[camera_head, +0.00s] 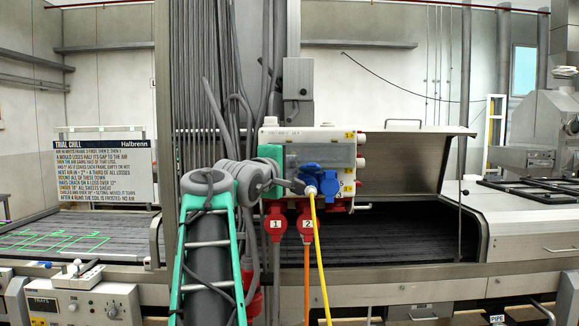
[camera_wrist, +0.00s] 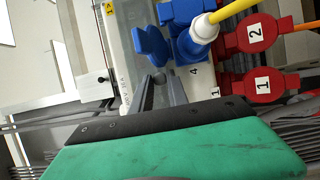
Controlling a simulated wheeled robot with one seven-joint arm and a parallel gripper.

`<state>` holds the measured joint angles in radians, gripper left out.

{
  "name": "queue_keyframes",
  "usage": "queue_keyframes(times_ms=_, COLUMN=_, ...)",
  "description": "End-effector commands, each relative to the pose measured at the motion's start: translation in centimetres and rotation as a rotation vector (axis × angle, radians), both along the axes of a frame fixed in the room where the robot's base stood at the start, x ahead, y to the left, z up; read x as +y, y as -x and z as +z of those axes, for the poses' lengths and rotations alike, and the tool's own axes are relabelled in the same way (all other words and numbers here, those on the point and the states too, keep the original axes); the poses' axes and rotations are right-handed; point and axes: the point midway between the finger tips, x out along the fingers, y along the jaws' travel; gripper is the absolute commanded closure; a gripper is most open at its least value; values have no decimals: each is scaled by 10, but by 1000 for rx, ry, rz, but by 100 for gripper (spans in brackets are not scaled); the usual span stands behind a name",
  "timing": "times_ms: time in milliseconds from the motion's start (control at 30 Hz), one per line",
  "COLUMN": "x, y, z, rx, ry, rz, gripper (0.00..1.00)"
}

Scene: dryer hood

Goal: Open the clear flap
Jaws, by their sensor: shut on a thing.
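My gripper (camera_head: 297,186) reaches in from the left at the flap's lower edge. In the wrist view my gripper (camera_wrist: 158,90) has its dark fingers close together against the box's front. It is shut on what seems to be the flap's edge. The fingers hide the exact grip, and the flap's outline is hard to make out there.
Blue sockets (camera_head: 322,180) with a yellow cable sit right beside my gripper. Red plugs 1 (camera_head: 275,224) and 2 (camera_head: 305,224) hang below, with grey and orange cables. A raised metal hood (camera_head: 405,162) stands behind at right. A sign (camera_head: 105,170) is at left.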

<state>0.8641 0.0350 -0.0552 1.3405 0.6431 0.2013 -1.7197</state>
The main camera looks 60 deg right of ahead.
Motion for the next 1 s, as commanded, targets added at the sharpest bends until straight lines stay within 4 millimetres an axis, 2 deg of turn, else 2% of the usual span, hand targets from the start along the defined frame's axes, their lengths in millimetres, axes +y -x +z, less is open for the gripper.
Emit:
queue_keyframes(times_ms=167, x=0, y=0, z=-1, rx=0, ry=-1, rz=0, gripper=100)
queue_keyframes(times_ms=1000, x=0, y=0, z=-1, rx=1, ry=-3, rz=0, gripper=100)
